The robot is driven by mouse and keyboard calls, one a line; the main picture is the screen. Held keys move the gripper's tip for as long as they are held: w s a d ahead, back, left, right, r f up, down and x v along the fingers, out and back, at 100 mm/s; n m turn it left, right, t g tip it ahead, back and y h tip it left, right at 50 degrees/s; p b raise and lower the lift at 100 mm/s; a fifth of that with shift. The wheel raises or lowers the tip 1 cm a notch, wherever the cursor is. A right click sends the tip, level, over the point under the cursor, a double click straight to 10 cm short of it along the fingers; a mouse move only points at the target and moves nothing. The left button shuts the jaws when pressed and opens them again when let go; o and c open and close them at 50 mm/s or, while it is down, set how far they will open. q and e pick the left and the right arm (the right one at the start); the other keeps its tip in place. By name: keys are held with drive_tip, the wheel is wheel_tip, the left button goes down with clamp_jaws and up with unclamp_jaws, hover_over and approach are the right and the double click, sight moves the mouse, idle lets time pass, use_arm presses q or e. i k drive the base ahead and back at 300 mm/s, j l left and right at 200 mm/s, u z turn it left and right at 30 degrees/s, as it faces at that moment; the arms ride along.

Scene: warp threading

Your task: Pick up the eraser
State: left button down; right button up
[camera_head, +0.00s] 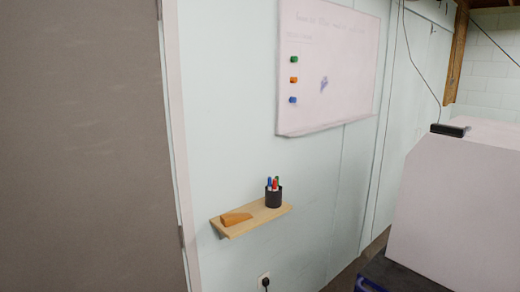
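An orange-brown block (235,219), which looks like the eraser, lies on the left part of a small wooden wall shelf (248,226). A small dark block (449,130) sits on the top edge of the large white box at the right; I cannot tell what it is. Neither of my grippers is in view, and no arm shows near the shelf.
A black cup (273,197) of several markers stands on the shelf, right of the orange-brown block. A whiteboard (345,65) with three coloured magnets hangs above. A grey door (85,150) fills the left. The large white box (455,205) stands at the right.

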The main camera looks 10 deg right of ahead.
sight(459, 132)
drive_tip(key=k+z, duration=0.1)
drive_tip(key=z, duration=1.65)
drive_tip(key=i+j+z, duration=0.15)
drive_tip(key=z, duration=0.35)
drive_tip(key=i+j+z, duration=0.35)
drive_tip(key=z, duration=0.15)
